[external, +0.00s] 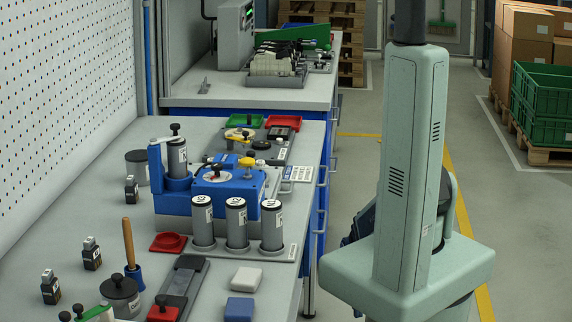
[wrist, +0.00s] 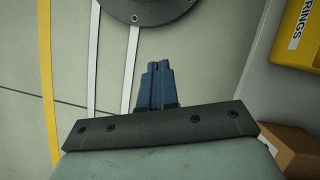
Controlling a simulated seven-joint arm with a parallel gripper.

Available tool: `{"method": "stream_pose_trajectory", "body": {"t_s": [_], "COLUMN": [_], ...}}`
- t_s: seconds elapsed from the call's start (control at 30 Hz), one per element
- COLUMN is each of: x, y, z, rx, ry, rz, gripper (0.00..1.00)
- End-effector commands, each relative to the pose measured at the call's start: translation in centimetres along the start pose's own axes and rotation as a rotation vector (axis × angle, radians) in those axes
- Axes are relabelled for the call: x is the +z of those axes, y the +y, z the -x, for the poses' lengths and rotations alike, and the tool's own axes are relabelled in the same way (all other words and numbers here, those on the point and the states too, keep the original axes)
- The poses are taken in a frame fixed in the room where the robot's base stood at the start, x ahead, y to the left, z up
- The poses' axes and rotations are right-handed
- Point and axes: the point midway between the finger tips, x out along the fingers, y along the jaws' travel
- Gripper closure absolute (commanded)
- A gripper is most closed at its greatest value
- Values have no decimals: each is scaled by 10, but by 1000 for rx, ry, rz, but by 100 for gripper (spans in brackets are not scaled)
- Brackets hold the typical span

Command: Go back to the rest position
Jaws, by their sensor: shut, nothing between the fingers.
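My gripper (wrist: 159,72) shows in the wrist view with its two blue fingers together and nothing between them. It hangs over bare grey floor, clear of any object. In the external view my pale green arm stands to the right of the workbench, and I cannot make out the fingertips there. The arm is clear of the bench top.
The workbench (external: 215,285) at the left holds a blue fixture (external: 215,190), several grey cylinders and small tools. Green crates (external: 540,115) and cardboard boxes (external: 525,45) stand at the right. The wrist view shows a yellow bin (wrist: 298,40) at upper right. Floor between is open.

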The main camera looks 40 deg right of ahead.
Motion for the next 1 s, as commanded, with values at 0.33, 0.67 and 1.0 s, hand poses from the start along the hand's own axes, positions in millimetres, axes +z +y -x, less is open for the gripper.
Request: {"method": "stream_pose_trajectory", "body": {"t_s": [0.33,0.67,1.0], "x": [89,123,125], "y": [-51,-75,-82], "z": [-47,-74,-75], "rx": [99,183,201], "ry": [-123,-179,-177], "rz": [196,337,371], "gripper": [100,100,100]}}
